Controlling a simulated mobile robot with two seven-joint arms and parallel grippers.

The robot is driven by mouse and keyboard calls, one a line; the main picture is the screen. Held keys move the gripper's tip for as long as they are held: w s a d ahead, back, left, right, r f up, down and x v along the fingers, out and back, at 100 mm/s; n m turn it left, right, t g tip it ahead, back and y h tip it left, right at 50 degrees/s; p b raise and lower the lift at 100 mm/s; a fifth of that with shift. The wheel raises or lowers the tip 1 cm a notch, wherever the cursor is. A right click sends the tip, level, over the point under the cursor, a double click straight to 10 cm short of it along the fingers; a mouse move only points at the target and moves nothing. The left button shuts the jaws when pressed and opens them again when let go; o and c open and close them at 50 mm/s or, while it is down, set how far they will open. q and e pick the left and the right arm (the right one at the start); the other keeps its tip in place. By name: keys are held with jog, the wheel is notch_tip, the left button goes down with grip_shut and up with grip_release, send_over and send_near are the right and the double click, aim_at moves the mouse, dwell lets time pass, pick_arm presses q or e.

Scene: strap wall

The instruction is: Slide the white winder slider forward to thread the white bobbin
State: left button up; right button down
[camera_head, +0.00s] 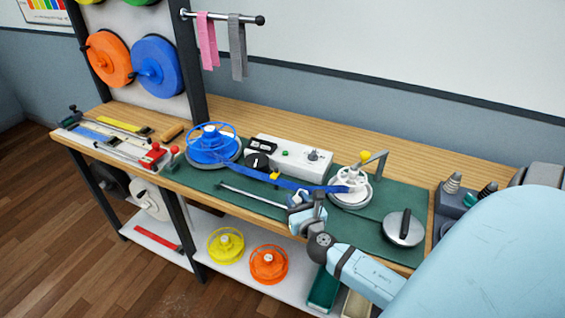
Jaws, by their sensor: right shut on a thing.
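The white bobbin (353,183) stands on a round grey base on the green mat, right of the middle of the bench. A blue strap (302,184) runs to it from the blue spool (212,146) on the left. My right gripper (296,203) is at the right end of a thin metal rail (250,196), in front and left of the bobbin. It is shut on what appears to be the white winder slider, which its fingers mostly hide. My left gripper is not in view.
A white control box (289,153) stands behind the strap. A bent grey arm with a yellow knob (365,157) rises by the bobbin. A round lid with a black handle (403,228) lies to the right. Clamps and strips (118,140) crowd the left end.

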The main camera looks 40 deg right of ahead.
jog(key=shift+s+d+f, duration=0.15)
jog(key=shift+s, duration=0.2)
jog(key=c, duration=1)
grip_release()
jog(key=shift+s, duration=0.1)
jog(key=shift+o, duration=0.7)
jog(key=shift+s+d, duration=0.1)
jog(key=shift+s+a, duration=0.2)
jog(key=shift+s, duration=0.05)
jog(key=b+v, duration=0.2)
jog(key=v, duration=1.1)
jog(key=shift+b, duration=0.3)
